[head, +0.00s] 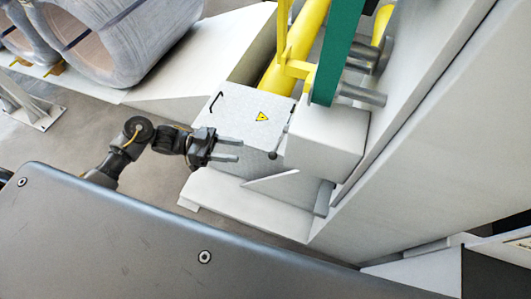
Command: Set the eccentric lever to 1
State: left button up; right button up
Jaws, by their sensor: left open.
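A thin grey lever (281,138) with a small dark knob at its lower end sits at the left side of a white block (325,142). It slants from upper right to lower left. No position mark or number can be read on it. My left gripper (239,150) is open, with its two fingers pointing right toward the lever's knob. A short gap shows between the fingertips and the knob, and nothing is held. My right gripper is not in view.
A grey cabinet (246,105) with a yellow warning label and a black handle stands behind the gripper. A green post (336,50) and yellow bars (297,45) rise above the block. Wrapped coils (120,35) lie at upper left. A pale ledge (245,208) lies below.

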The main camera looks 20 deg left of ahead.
aim_at(279, 144)
pick_arm(q)
jog(key=w+d+p, duration=0.1)
jog(key=d+p, duration=0.1)
jog(key=d, duration=0.7)
jog(key=shift+w+d, duration=0.2)
jog(key=shift+d, duration=0.2)
grip_shut()
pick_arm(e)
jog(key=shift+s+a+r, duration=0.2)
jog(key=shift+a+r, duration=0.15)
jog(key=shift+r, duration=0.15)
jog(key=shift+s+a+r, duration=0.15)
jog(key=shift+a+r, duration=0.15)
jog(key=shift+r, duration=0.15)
